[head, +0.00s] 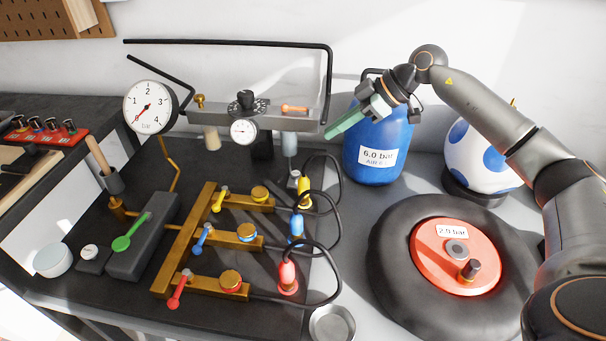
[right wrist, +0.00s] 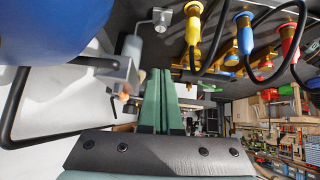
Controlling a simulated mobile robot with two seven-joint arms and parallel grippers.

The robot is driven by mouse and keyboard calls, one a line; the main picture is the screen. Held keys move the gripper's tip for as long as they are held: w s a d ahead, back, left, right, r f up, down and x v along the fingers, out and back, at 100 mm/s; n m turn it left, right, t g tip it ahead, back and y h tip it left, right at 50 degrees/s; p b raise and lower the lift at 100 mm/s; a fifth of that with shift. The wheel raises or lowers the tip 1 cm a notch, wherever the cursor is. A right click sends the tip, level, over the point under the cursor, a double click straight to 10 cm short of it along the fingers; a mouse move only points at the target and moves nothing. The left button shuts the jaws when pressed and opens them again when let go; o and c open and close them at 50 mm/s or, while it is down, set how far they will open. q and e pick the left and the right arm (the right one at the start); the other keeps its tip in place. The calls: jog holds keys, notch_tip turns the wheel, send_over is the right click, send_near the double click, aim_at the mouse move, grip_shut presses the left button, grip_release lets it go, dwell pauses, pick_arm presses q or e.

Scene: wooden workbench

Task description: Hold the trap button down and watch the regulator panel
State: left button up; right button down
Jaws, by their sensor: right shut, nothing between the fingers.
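The regulator panel is a grey bar (head: 215,116) at the back of the bench. It carries a black dial knob (head: 246,101), a small white gauge (head: 243,132) and an orange lever (head: 294,109). A pale cylindrical bowl (head: 290,144), seemingly the trap, hangs under its right end; a grey cylinder in the right wrist view (right wrist: 131,48) looks like the same bowl. I cannot make out the trap button. My right gripper (head: 328,134) has its green fingers shut and empty, just right of the bar's end; contact cannot be told. The fingers also show in the right wrist view (right wrist: 160,98). My left gripper is out of view.
A large gauge (head: 150,106) has its red needle low at the left. A blue tank (head: 376,145) marked 6.0 bar stands beside my right gripper. A tyre (head: 395,250) lies at the right. A brass manifold (head: 190,235) with coloured levers and black hoses fills the front middle.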

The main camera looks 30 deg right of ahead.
jog(key=shift+f, duration=0.15)
send_over(296, 175)
jog(key=s+d, duration=0.1)
notch_tip(296, 175, down, 7)
jog(key=shift+d+r, duration=0.1)
jog(key=shift+d, duration=0.05)
notch_tip(296, 175, down, 4)
jog(key=shift+w+r+b, duration=0.1)
jog(key=shift+r+b, duration=0.15)
jog(key=shift+b, duration=0.05)
jog(key=shift+f, duration=0.4)
